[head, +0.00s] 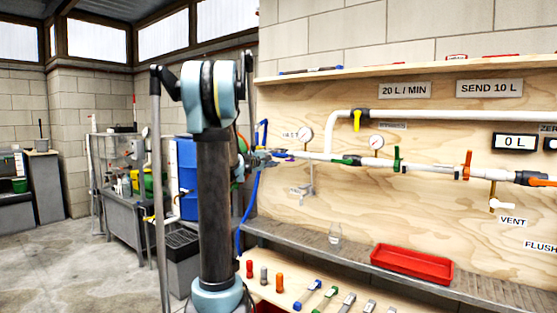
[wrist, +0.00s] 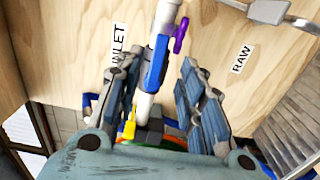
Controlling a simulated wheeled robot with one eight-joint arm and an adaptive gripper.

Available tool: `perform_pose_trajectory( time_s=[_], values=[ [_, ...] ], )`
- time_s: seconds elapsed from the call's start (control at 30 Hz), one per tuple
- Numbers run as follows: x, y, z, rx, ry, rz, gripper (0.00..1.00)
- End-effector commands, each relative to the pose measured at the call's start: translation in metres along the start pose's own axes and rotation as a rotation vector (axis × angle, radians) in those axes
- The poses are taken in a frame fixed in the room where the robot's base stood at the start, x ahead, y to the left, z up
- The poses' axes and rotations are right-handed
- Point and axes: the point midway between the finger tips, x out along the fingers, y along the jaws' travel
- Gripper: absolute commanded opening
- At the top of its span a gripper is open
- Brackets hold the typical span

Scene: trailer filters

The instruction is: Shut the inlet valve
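My gripper (wrist: 157,66) is open, with one finger on each side of a white pipe (wrist: 166,12) in the wrist view. A blue lever (wrist: 155,62) lies along this pipe between the fingertips, close to the INLET label (wrist: 119,43). I see no clear contact between the fingers and the lever. A small purple handle (wrist: 181,35) sits just beyond it. In the head view my gripper (head: 266,160) is at the left end of the pipe run, partly hidden by my arm, so the inlet valve there is hard to make out.
The plywood panel (head: 350,225) carries gauges, a yellow handle (head: 357,119), a green handle (head: 397,158) and orange handles. A metal shelf below holds a red tray (head: 411,263) and a clear glass (head: 335,232). A blue hose (head: 247,205) hangs beside my arm.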

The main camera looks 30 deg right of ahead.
Motion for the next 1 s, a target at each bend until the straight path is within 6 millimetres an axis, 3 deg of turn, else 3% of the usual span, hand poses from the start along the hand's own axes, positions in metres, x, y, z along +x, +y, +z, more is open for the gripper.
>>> perform_pose_trajectory(
  time_s=[0.2, 0.4, 0.8, 0.97, 1.0],
  values=[
    [0.037, 0.000, 0.001, 0.000, -0.002, 0.000, 0.36],
    [0.056, 0.000, 0.000, 0.000, -0.001, 0.000, 0.36],
    [0.061, 0.000, 0.000, 0.000, 0.001, 0.000, 0.36],
    [0.061, 0.000, 0.000, 0.000, 0.000, 0.000, 0.00],
    [0.061, 0.000, 0.000, 0.000, 0.001, 0.000, 0.00]
  ],
)
